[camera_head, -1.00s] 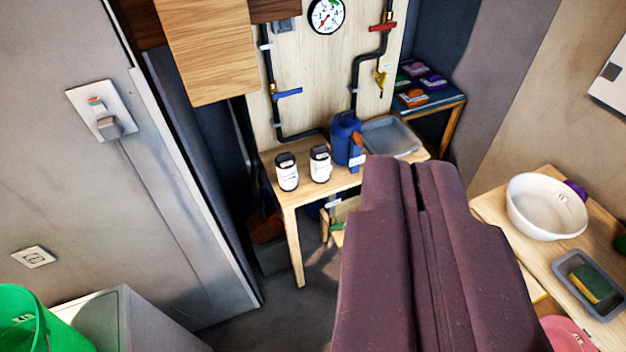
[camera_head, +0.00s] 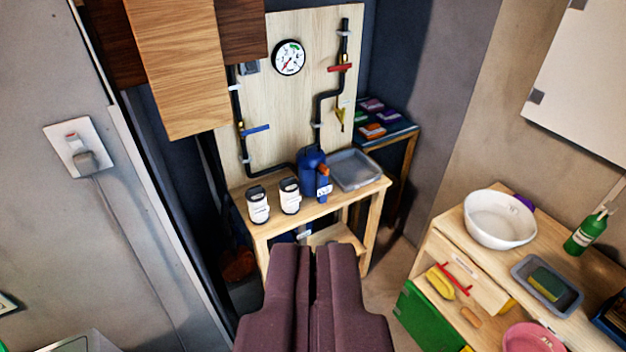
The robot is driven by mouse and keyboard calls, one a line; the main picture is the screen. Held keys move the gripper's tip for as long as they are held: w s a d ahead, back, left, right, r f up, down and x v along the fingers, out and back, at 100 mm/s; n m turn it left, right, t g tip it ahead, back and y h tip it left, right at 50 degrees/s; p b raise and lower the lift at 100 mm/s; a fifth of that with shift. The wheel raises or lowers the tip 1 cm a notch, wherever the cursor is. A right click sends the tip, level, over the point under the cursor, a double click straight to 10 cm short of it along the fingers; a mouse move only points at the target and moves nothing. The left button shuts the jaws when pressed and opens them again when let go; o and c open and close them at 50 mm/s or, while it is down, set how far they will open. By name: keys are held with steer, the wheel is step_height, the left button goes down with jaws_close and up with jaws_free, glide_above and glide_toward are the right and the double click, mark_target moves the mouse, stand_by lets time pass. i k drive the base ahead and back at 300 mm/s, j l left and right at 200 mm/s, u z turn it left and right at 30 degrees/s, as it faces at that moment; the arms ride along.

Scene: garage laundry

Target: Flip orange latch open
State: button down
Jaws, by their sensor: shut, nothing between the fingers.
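A small orange part (camera_head: 323,169) sits at the front right of a blue canister (camera_head: 308,160) on the wooden bench in the back corner. It may be the orange latch, but it is too small to tell its shape or position. My gripper (camera_head: 304,249) has dark maroon fingers pressed together and empty. It points toward the bench from the bottom middle of the picture, apart from the canister and covering part of the space below the bench.
Two white jars with black lids (camera_head: 258,205) and a grey tray (camera_head: 353,170) share the bench (camera_head: 322,208). A pipe board (camera_head: 290,100) with a gauge and a wooden cabinet (camera_head: 180,65) are behind. A side table (camera_head: 452,232) with a white basin (camera_head: 499,218) stands right.

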mark_target(322, 167)
steer(key=i+l+u, duration=0.1)
steer(key=i, duration=0.3)
steer(key=i+l+u, duration=0.15)
steer(key=i, duration=0.3)
steer(key=i+j+u, duration=0.1)
steer(key=i+j, duration=0.15)
steer(key=i, duration=0.55)
